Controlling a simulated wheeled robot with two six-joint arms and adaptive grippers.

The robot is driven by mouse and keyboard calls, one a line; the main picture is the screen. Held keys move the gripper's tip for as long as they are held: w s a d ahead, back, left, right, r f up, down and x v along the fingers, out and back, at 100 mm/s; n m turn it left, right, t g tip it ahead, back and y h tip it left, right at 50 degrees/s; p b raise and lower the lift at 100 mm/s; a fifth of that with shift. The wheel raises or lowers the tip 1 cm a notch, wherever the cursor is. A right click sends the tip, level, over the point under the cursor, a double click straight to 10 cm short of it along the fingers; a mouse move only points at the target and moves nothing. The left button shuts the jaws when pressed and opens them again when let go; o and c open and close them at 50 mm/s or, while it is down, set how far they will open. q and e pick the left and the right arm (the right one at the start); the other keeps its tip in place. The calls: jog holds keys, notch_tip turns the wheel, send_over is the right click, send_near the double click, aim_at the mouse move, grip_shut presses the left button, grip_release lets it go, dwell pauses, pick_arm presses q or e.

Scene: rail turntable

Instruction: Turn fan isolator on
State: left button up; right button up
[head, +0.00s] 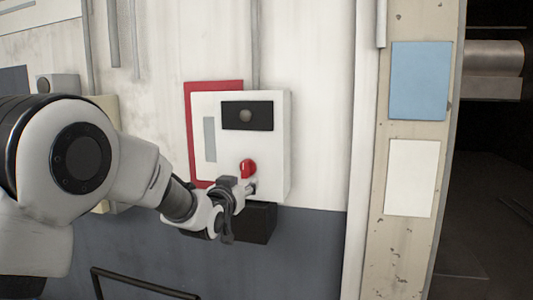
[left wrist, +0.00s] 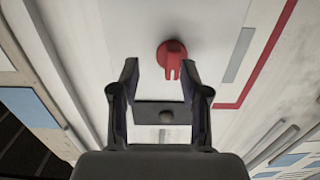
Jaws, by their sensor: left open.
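The fan isolator is a white box (head: 277,135) on the wall, with a red rotary knob (head: 247,168) low on its front. A black panel (head: 237,106) with a round grey button sits above the knob. My left gripper (head: 248,187) is just below the knob at the box's lower front. In the left wrist view my left gripper (left wrist: 160,70) is open, with nothing between its fingers. The red knob (left wrist: 172,52) shows there just beyond the fingertips, with a forked lever. Contact with the knob cannot be told. My right gripper is out of view.
A red backing plate (head: 214,87) frames the box's left side. A black block (head: 258,222) hangs under the box. A blue sheet (head: 420,80) and a white sheet (head: 411,178) are on the post at right, beside a dark opening. A dark rail (head: 140,282) stands at lower left.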

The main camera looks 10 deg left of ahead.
aim_at(243, 167)
pick_arm(q)
jog(key=s+a+r+p, duration=0.2)
jog(key=a+r, duration=0.1)
jog(key=r, duration=0.1)
jog(key=w, duration=0.2)
jog(key=w+d+p, duration=0.1)
jog(key=w, duration=0.2)
jog(key=w+d+f+p, duration=0.1)
jog(key=w, duration=0.2)
jog(key=shift+f, duration=0.1)
jog(key=shift+w+p, duration=0.2)
jog(key=shift+p, duration=0.15)
jog(key=shift+s+a, duration=0.1)
jog(key=shift+s, duration=0.15)
jog(key=shift+s+a+r, duration=0.2)
jog(key=shift+s+a, duration=0.15)
jog(key=shift+a, duration=0.05)
jog(key=shift+w+f, duration=0.1)
jog(key=shift+w, duration=0.05)
jog(key=c, duration=0.5)
jog(key=shift+w+d, duration=0.2)
grip_shut()
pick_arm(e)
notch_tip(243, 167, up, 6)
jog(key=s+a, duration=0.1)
